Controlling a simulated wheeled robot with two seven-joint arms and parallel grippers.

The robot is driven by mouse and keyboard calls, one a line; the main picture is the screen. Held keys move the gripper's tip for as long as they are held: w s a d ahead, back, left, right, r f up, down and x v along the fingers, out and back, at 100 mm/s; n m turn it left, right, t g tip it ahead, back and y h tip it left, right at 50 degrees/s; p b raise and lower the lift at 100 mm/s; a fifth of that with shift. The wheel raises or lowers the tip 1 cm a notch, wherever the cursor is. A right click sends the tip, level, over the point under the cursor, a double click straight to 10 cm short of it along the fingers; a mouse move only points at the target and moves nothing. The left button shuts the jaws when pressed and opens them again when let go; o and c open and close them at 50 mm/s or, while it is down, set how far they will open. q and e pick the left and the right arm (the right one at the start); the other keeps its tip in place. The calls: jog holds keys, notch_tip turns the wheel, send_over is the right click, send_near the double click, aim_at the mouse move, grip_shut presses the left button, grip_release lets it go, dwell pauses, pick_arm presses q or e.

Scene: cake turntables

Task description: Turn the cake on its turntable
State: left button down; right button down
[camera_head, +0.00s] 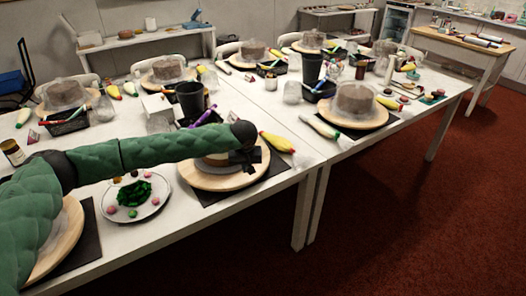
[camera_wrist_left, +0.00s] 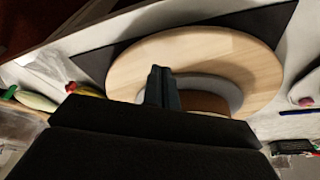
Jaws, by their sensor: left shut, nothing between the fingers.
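A round wooden turntable (camera_head: 200,182) stands on a dark mat near the table's front edge, with a brown cake on it that my left arm partly covers. My left gripper (camera_head: 252,163) is over the right side of this turntable, close beside the cake. In the left wrist view the shut, empty fingers (camera_wrist_left: 162,82) point at the turntable (camera_wrist_left: 225,55), in front of the cake (camera_wrist_left: 203,101) and its pale grey board (camera_wrist_left: 225,88). Whether the fingertips touch the cake or the board I cannot tell. My right gripper is not in view.
A yellow piping bag (camera_head: 277,142) lies behind the turntable to the right. A plate (camera_head: 112,203) with green and pink bits is to the left. A dark cup (camera_head: 190,99) stands behind my arm. Another cake (camera_head: 355,99) on a turntable is farther right.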

pick_arm(q)
jog(key=shift+a+f, duration=0.1)
jog(key=shift+a, duration=0.1)
jog(key=s+a, duration=0.1)
jog(key=a, duration=0.1)
jog(key=s+a+b, duration=0.1)
jog(key=s+a, duration=0.2)
jog(key=a, duration=0.1)
jog(key=shift+s+a, duration=0.3)
jog(key=shift+a, duration=0.05)
jog(key=a+b, duration=0.1)
jog(key=a, duration=0.2)
jog(key=w+a+b, duration=0.1)
jog(key=a, duration=0.3)
jog(key=shift+w+a+f+b, duration=0.1)
jog(key=shift+w+a+b, duration=0.1)
jog(key=shift+b, duration=0.2)
jog(key=shift+w+a, duration=0.1)
jog(key=shift+a, duration=0.35)
